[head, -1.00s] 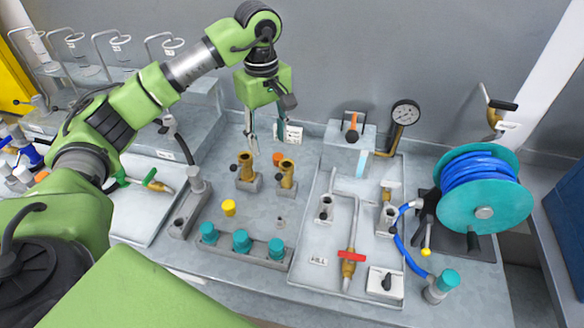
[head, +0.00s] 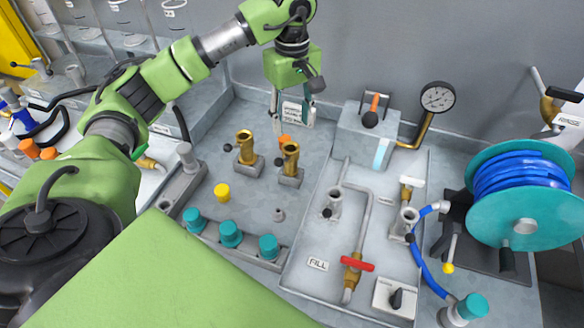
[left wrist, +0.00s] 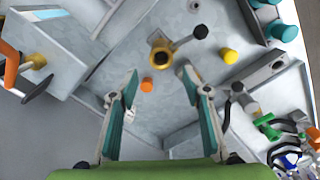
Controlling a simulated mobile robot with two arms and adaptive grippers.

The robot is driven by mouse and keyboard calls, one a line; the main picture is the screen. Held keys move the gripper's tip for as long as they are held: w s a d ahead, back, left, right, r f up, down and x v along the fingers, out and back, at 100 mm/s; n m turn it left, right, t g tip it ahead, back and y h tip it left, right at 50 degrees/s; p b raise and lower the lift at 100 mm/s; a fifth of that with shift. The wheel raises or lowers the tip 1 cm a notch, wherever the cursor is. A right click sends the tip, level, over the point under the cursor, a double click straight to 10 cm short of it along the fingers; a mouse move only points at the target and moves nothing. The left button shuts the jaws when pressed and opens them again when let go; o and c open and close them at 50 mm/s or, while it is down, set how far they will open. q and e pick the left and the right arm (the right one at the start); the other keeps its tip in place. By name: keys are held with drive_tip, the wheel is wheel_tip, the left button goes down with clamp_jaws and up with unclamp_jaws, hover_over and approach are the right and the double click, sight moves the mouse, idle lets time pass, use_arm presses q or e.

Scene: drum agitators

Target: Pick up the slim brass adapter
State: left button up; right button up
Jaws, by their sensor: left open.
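Two upright brass fittings stand on small grey blocks on the bench in the head view, a left one (head: 245,152) and a right one (head: 290,161). Each has a black knob at its side; I cannot tell which is the slim adapter. My left gripper (head: 293,120) points down above and behind the right fitting, open and empty. In the left wrist view a brass fitting (left wrist: 163,55) lies beyond the fingertips, between their lines. My right gripper is not in view.
An orange cap (head: 285,140) lies close behind the right fitting. A yellow cap (head: 222,192) and a row of teal caps (head: 230,234) are in front. At right are a pipe tray (head: 320,248), a pressure gauge (head: 438,97) and a blue hose reel (head: 520,200).

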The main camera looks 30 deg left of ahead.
sight(291, 163)
use_arm(q)
wheel_tip(291, 163, down, 10)
drive_tip(key=shift+r+p, duration=0.15)
drive_tip(key=shift+p, duration=0.6)
drive_tip(key=shift+f+p, duration=0.4)
drive_tip(key=shift+f, duration=0.05)
wheel_tip(291, 163, down, 4)
drive_tip(key=shift+s+a+f+p, duration=0.1)
drive_tip(key=shift+a+p, duration=0.05)
drive_tip(key=shift+p, duration=0.9)
drive_tip(key=shift+f, duration=0.25)
clamp_jaws()
use_arm(e)
drive_tip(key=r, duration=0.2)
drive_tip(key=w+r, duration=0.1)
drive_tip(key=shift+d+r, duration=0.15)
drive_tip(key=shift+r, duration=0.2)
